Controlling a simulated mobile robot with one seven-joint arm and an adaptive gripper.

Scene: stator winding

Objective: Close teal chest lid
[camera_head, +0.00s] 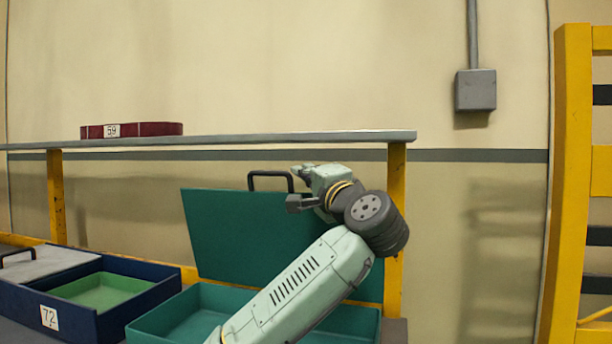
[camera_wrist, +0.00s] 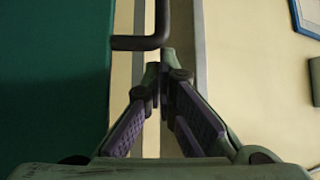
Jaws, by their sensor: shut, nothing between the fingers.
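The teal chest (camera_head: 158,318) stands on the bench, and my arm hides part of it. Its teal lid (camera_head: 225,230) is raised nearly upright at the back, with a dark handle (camera_head: 270,174) on its top edge. In the wrist view the lid (camera_wrist: 50,80) fills the left side and the handle (camera_wrist: 142,43) juts out from its edge. My gripper (camera_wrist: 160,75) is shut and empty, its tips just short of the handle, with no clear contact. In the head view my wrist is beside the lid's upper right, and the fingertips are hard to make out.
A navy box (camera_head: 85,325) labelled 72, with a green inside, sits left of the chest. A grey shelf (camera_head: 300,138) runs above and behind the lid, carrying a dark red box (camera_head: 150,129) labelled 59. A yellow frame (camera_head: 570,190) stands at the far right.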

